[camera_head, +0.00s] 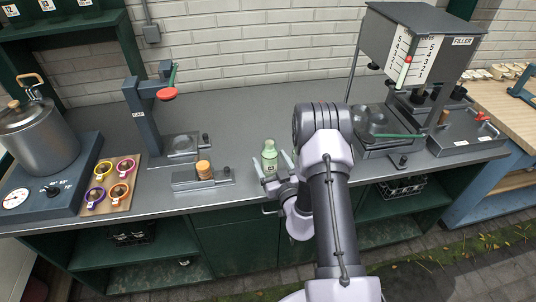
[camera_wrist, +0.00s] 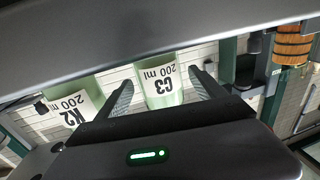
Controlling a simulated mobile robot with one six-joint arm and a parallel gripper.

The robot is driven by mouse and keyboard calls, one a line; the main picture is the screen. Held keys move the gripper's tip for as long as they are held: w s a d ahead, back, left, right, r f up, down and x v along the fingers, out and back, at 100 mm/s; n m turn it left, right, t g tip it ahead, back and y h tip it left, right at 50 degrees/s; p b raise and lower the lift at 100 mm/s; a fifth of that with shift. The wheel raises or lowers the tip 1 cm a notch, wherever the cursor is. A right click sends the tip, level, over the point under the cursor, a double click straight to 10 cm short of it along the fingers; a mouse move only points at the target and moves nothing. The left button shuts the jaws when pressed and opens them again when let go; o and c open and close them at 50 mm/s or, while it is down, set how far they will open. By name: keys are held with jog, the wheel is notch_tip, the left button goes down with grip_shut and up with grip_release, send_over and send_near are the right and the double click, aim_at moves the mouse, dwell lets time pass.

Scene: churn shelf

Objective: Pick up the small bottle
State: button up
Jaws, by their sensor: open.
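A small pale green bottle (camera_head: 269,155) stands on the grey bench in front of my arm. My gripper (camera_head: 272,165) is open, with one finger to each side of it. In the wrist view, which is upside down, a green bottle marked C3, 200 ml (camera_wrist: 158,88), shows between the two open fingers, with a visible gap beside them. A second green bottle marked K2, 200 ml (camera_wrist: 74,106), is left of the fingers there. I cannot make out two separate bottles in the head view. The bottle tops are out of the wrist view.
A capping stand (camera_head: 141,115) and a block with a wooden cap (camera_head: 204,169) are to the left. Further left are a tray of coloured rings (camera_head: 110,185) and a metal pot (camera_head: 38,135). The filler (camera_head: 420,50) is at right. The bench's front edge is near.

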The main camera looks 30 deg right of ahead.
jog(key=shift+w+d+f, duration=0.1)
jog(key=shift+w+d, duration=0.05)
jog(key=shift+w, duration=0.45)
jog(key=shift+s+a, duration=0.1)
jog(key=shift+a, duration=0.1)
jog(key=shift+s+r, duration=0.1)
jog(key=shift+r, duration=0.1)
jog(key=shift+c, duration=1.3)
jog(key=shift+f, duration=0.1)
jog(key=c, duration=1.4)
jog(key=shift+o, duration=0.2)
